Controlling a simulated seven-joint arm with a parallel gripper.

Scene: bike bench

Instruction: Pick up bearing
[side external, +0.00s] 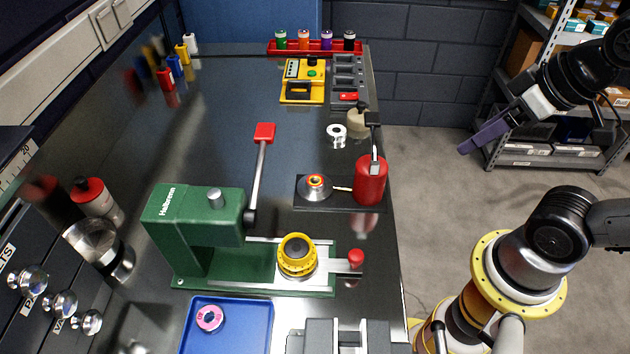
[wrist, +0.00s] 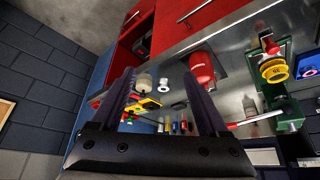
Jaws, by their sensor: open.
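Two ring-shaped parts could be the bearing; I cannot tell which. My gripper (side external: 466,148), with dark purple fingers, hangs in the air right of the bench, apart from both rings. In the wrist view its fingers are spread and empty.
A green press (side external: 198,230) with a yellow dial (side external: 297,257) stands at mid-bench. A red can (side external: 370,180) and small beige bottle (side external: 358,120) stand near the silver-white ring. A yellow device (side external: 303,82) and red rack (side external: 270,47) are behind. Shelving (side external: 497,120) stands right.

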